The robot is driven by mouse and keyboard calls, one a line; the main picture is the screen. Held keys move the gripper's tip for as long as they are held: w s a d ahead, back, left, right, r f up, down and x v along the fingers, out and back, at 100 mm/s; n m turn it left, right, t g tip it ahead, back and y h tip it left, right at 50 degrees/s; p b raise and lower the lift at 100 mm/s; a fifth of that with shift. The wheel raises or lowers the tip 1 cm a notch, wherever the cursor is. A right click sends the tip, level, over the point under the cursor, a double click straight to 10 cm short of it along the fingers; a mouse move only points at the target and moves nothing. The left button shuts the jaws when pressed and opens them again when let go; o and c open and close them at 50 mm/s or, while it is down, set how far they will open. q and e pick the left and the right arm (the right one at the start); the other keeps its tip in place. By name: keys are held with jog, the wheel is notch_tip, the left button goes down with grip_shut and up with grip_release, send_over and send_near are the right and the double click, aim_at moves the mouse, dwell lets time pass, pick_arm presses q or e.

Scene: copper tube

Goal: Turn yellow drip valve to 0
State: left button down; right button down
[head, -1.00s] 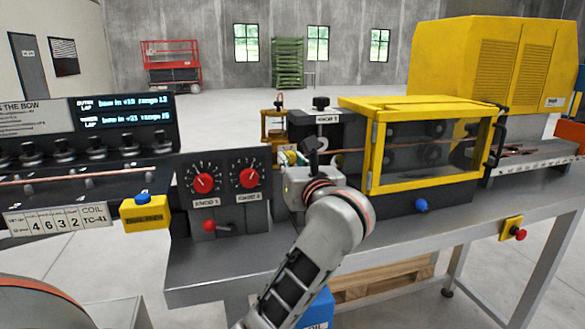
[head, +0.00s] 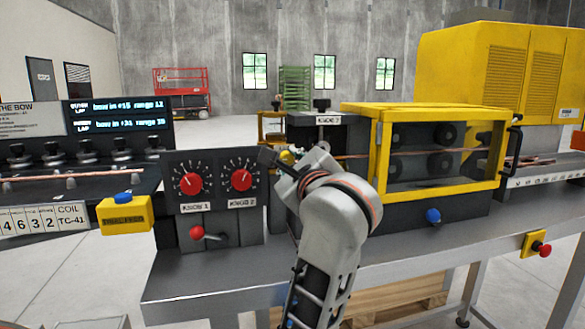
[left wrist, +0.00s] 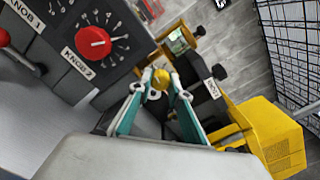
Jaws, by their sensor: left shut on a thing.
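The yellow drip valve (head: 287,157) shows as a small yellow spot just right of the red-knob panel, partly hidden by my left gripper. In the left wrist view its round yellow knob (left wrist: 160,79) sits between the two fingertips. My left gripper (left wrist: 161,85) is shut on it. In the head view the wrist covers most of the gripper (head: 286,166). No scale or number on the valve is readable. My right gripper is not in view.
The knob panel (head: 216,218) with red knobs 1 and 2 and a red lever (head: 197,232) stands close left of the gripper. A yellow-framed clear enclosure (head: 376,165) stands close right. The grey bench front (head: 215,280) is bare.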

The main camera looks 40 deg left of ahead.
pick_arm(q)
jog(key=shift+n, duration=0.5)
jog(key=c, duration=1.9)
grip_release()
notch_tip(320, 180, up, 10)
jog(key=shift+r, duration=0.1)
